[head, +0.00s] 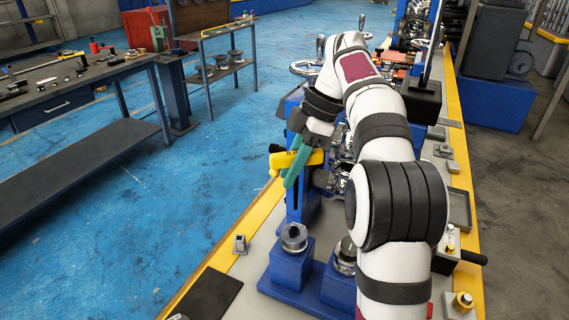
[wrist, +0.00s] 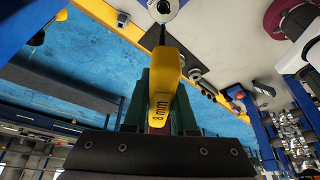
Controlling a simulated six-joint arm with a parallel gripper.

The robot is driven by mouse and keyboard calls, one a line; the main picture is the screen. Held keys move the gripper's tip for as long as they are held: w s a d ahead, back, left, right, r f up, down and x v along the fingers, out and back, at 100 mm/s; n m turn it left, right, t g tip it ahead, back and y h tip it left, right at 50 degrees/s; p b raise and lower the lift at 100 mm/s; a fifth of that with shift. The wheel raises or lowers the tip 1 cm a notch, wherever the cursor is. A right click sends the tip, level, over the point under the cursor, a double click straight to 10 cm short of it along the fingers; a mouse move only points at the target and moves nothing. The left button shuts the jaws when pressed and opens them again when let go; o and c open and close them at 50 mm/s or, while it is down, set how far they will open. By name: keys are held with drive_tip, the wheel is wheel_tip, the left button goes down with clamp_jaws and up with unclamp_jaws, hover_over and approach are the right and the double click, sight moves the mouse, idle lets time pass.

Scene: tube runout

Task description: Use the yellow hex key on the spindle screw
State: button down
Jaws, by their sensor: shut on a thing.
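The yellow hex key (wrist: 165,75), marked "8 mm" on its handle, is held between the two green fingers of my gripper (wrist: 160,108). Its dark shaft points away from the gripper, toward a round silver part (wrist: 163,8) at the top edge of the wrist view. I cannot tell whether the tip touches that part or sits in it, or whether it is the spindle screw. In the head view the key's yellow handle (head: 312,157) shows beside the green fingers of my gripper (head: 296,165), left of my arm. The shaft is not clear there.
A blue block with a metal cylinder (head: 294,237) stands on the bench below my gripper. A blue machine with chromed parts (head: 340,170) is close behind my arm. A dark workbench (head: 80,80) with tools stands at left, across open blue floor (head: 180,195).

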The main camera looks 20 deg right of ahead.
drive_tip(key=shift+f, duration=2.3)
drive_tip(key=shift+f, duration=1.1)
drive_tip(key=c, duration=1.2)
unclamp_jaws()
drive_tip(key=shift+c, duration=0.2)
clamp_jaws()
